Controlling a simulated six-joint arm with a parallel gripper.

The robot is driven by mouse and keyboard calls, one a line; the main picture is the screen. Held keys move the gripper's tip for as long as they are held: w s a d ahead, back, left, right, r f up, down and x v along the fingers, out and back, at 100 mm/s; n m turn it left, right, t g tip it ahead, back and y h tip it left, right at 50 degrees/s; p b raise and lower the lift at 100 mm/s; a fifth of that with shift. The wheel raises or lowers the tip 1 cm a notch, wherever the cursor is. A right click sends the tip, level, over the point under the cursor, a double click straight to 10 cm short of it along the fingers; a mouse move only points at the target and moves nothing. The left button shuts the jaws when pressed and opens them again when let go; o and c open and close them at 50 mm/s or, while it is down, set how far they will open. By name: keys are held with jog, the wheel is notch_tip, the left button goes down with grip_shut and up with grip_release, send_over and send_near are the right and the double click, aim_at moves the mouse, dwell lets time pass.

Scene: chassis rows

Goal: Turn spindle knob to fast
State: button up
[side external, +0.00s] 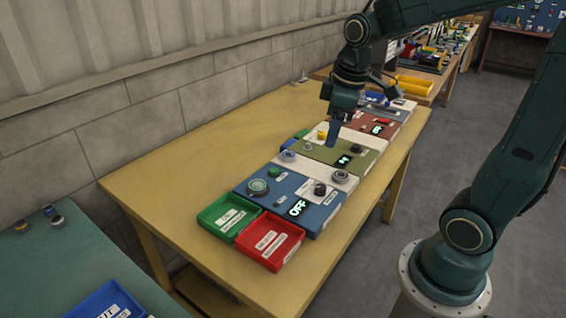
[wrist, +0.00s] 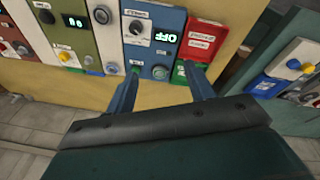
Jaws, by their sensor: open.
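A blue panel (side external: 275,206) carries a lit display reading OFF (side external: 298,207), a black knob (side external: 320,189) on a pale label, and a large green-ringed round control (side external: 258,187). The panel also shows in the wrist view (wrist: 147,50), with its black knob (wrist: 137,27). A green panel (side external: 322,153) has another black knob (side external: 356,149) and a lit display. I cannot read which knob is marked spindle. My gripper (side external: 333,138) hangs above the panel row, near the green panel. In the wrist view my gripper (wrist: 163,85) has its fingers apart with nothing between them.
A green tray (side external: 205,222) and a red tray (side external: 245,256) stand at the near end of the row. A pale strip with a grey knob (side external: 340,177) separates the panels. A red panel (side external: 373,127) is farther back. The wooden table (side external: 160,185) is clear on the left.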

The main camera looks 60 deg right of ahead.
aim_at(320, 187)
jog(key=w+d+f+n+g, duration=0.2)
jog(key=w+d+f+n, duration=0.1)
jog(key=w+d+f, duration=0.3)
jog(key=shift+d+f+y, duration=0.3)
jog(key=shift+d+f, duration=0.9)
jog(key=shift+f, duration=0.5)
jog(key=shift+f, duration=0.15)
jog(key=shift+f, duration=6.75)
jog(key=c, duration=1)
